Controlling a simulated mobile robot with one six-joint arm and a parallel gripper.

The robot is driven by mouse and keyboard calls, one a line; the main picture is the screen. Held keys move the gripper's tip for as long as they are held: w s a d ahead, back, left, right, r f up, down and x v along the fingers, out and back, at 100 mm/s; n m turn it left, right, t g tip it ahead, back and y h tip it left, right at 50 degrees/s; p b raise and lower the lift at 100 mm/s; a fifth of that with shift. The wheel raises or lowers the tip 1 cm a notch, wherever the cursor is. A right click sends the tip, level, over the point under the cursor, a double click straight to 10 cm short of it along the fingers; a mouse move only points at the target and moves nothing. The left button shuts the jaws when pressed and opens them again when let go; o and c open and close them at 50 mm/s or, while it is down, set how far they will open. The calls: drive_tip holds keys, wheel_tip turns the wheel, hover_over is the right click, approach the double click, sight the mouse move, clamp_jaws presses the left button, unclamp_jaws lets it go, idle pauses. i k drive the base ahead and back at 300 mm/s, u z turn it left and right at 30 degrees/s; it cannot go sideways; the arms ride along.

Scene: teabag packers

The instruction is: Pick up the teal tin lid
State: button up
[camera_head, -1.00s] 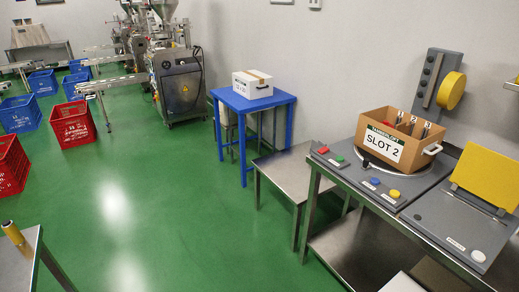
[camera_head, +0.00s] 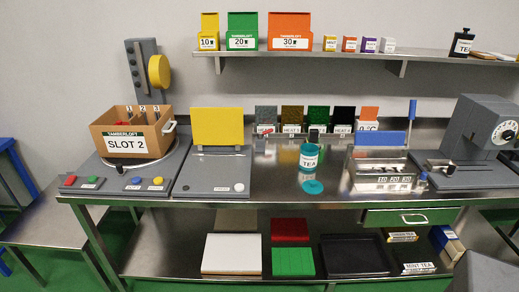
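A flat teal round lid (camera_head: 313,187) lies on the steel table near its front edge, about the middle of the view. Right behind it stands a teal tin (camera_head: 309,165) with a white TEA label. Whether the lid and tin touch, I cannot tell. My gripper is not in view.
Left of the lid is a grey panel with a yellow flap (camera_head: 217,127), then the SLOT 2 carton (camera_head: 128,143). Right are a steel holder with a blue top (camera_head: 379,138) and a grey dial machine (camera_head: 478,130). A shelf (camera_head: 340,52) hangs above. Bare tabletop lies beside the lid.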

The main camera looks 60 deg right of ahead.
sight(312, 187)
drive_tip(key=u, duration=0.85)
drive_tip(key=k, duration=0.15)
drive_tip(key=z, duration=3.2)
drive_tip(key=k, duration=0.6)
drive_tip(key=u, duration=0.15)
drive_tip(key=i, duration=0.4)
